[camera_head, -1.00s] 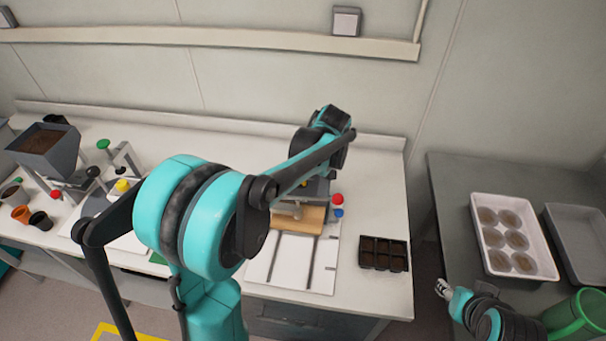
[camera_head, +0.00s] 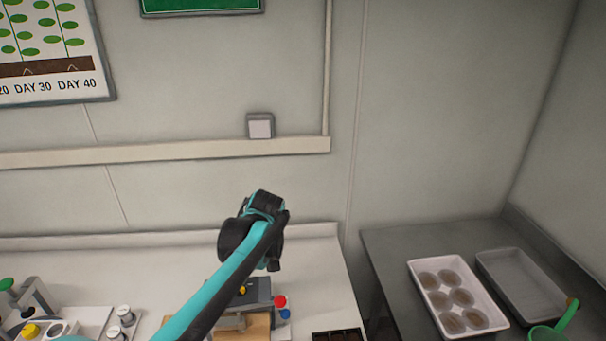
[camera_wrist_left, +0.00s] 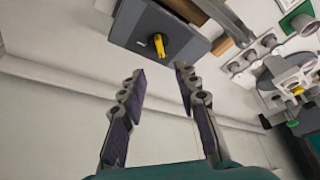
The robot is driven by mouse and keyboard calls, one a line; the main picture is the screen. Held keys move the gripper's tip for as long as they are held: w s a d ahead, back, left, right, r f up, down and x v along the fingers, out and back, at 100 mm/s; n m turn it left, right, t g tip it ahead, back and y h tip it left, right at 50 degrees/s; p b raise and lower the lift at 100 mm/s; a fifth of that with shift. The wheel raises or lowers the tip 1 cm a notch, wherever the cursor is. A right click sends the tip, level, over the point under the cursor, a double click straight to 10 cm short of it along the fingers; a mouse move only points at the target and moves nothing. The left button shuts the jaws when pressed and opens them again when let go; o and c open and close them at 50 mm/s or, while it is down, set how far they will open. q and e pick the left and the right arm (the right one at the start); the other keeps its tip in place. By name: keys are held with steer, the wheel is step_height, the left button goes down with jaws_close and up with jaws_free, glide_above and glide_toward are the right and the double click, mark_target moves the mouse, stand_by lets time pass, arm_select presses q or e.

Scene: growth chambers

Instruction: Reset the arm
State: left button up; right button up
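My left arm (camera_head: 225,290) reaches in from the bottom of the head view, up and to the right over the white bench. Its dark wrist (camera_head: 255,230) is held above the bench, in front of the wall, and hides the fingers there. In the left wrist view my left gripper (camera_wrist_left: 160,78) is open. Its two fingers are wide apart with nothing between them. A grey device with a yellow knob (camera_wrist_left: 155,45) lies beyond the fingertips. My right gripper is not in view.
The grey device (camera_head: 258,293) with red and blue buttons stands below the wrist. A dark cell tray (camera_head: 338,335) is at the bench's right end. A white tray (camera_head: 418,270) of round dishes, an empty grey tray (camera_head: 515,275) and a green container (camera_head: 545,334) are on the right table.

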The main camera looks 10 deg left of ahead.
arm_select(q)
steer(key=s+d+f+m+t+h+b, duration=0.2)
steer(key=s+d+f+m+t+b, duration=0.15)
steer(key=s+f+m, duration=0.45)
steer(key=s+d+f+m+t+h+b, duration=0.25)
steer(key=s+m+b, duration=0.2)
steer(key=s, duration=0.75)
steer(key=w+a+r+n+g+p, duration=0.2)
steer(key=w+a+n+p, duration=0.1)
steer(key=w, duration=0.4)
steer(key=w+a+r+n+g+p, duration=0.3)
steer(key=w+n+p, duration=0.1)
steer(key=w+p, duration=0.3)
steer(key=w+a+r+n+g+p, duration=0.2)
steer(key=w+a+r+n+p, duration=0.1)
steer(key=w+p, duration=0.3)
steer(key=shift+w+a+n+g+y, duration=0.25)
steer(key=shift+w+n+g+y, duration=0.15)
steer(key=shift+w+n, duration=0.45)
steer(key=shift+w+a+f+n, duration=0.3)
steer(key=shift+w+f, duration=0.1)
steer(key=shift+f, duration=0.4)
step_height(320, 180, down, 7)
steer(key=shift+f, duration=0.15)
